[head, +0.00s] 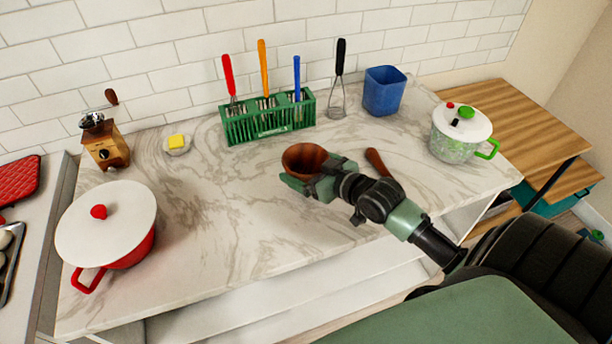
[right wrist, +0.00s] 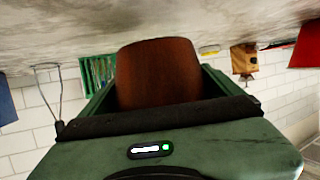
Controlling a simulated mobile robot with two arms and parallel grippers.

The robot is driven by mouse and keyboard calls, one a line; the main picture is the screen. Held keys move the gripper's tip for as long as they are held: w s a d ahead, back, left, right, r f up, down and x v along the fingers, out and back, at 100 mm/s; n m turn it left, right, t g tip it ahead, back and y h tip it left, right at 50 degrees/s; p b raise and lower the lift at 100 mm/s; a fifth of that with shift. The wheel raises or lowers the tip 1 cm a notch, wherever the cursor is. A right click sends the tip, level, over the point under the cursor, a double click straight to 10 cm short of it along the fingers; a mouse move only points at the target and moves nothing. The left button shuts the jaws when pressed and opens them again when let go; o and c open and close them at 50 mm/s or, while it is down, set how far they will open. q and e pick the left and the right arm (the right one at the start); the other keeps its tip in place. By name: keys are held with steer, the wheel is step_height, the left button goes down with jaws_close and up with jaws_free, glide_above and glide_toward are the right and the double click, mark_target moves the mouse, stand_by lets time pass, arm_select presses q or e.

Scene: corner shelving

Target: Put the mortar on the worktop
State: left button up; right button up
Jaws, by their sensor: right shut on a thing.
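The mortar (head: 304,158) is a brown wooden cup at the middle of the marble worktop (head: 240,190). My right gripper (head: 312,181) is shut on the mortar. In the right wrist view the mortar (right wrist: 158,75) stands between the jaws, close to the worktop surface (right wrist: 100,30), which shows upside down there. I cannot tell whether the mortar's base touches the worktop. A brown wooden pestle (head: 377,162) lies just right of my right gripper, partly hidden by it. My left gripper is not in view.
A green rack (head: 268,120) with utensils, a whisk (head: 338,90) and a blue container (head: 384,91) stand at the back. A red pot (head: 107,225) and a coffee grinder (head: 106,145) stand left, a green pot (head: 460,135) right. The worktop's front middle is clear.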

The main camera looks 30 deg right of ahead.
step_height(320, 180, down, 4)
steer(key=shift+w+r, duration=0.1)
steer(key=o, duration=1.4)
steer(key=shift+f, duration=0.2)
steer(key=shift+o, duration=0.2)
steer(key=shift+r, duration=0.15)
steer(key=b+v, duration=0.1)
steer(key=v, duration=1)
steer(key=shift+s+r, duration=0.25)
steer(key=shift+s, duration=0.3)
